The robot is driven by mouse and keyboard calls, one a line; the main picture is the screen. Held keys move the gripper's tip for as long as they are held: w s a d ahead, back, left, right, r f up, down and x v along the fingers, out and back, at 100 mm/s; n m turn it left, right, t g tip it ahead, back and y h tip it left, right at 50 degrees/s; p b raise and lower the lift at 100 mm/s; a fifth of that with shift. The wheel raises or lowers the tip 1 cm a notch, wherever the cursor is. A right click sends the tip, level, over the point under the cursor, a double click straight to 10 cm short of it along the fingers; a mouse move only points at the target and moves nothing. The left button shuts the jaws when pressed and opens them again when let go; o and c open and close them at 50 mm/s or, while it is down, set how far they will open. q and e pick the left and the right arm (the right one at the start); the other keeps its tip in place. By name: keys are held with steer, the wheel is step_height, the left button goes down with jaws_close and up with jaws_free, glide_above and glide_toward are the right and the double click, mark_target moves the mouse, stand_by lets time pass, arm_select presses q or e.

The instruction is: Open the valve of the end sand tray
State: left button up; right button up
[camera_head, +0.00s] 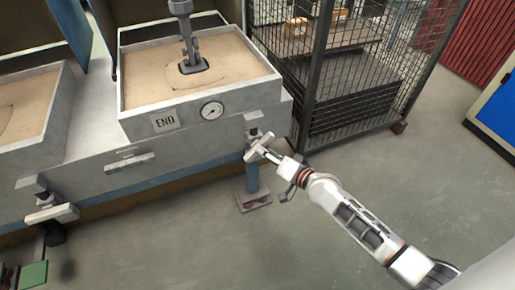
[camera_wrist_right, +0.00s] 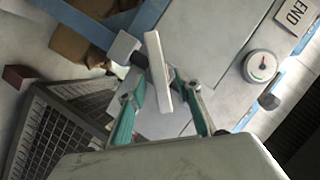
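The end sand tray (camera_head: 125,103) has a pale wall, a sand bed, an END plate (camera_head: 165,121) and a round gauge (camera_head: 211,110). Its valve, at the tray block's front right corner, has a pale bar handle (camera_head: 258,148). The handle shows close up in the right wrist view (camera_wrist_right: 156,65), slightly tilted from upright. My right gripper (camera_head: 270,153) is at the handle. In the wrist view its teal fingers (camera_wrist_right: 163,88) stand apart, one on each side of the handle's lower part. Contact with the handle is unclear. My left gripper is not in view.
A wire mesh cage (camera_head: 350,75) with boxes on its shelf stands right of the tray. A second sand tray (camera_head: 30,100) is at left, with another valve handle (camera_head: 52,213) below it. A blue post stands under the end valve. The floor (camera_head: 200,250) in front is clear.

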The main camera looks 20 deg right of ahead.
steer(key=x, duration=0.3)
steer(key=b+x, duration=0.1)
steer(key=shift+f, duration=0.3)
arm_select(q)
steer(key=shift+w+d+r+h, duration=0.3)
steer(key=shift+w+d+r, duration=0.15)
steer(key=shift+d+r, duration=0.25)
arm_select(e)
steer(key=shift+w+a+r, duration=0.1)
steer(key=shift+w, duration=0.05)
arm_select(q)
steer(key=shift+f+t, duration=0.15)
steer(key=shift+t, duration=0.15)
arm_select(e)
jaws_close()
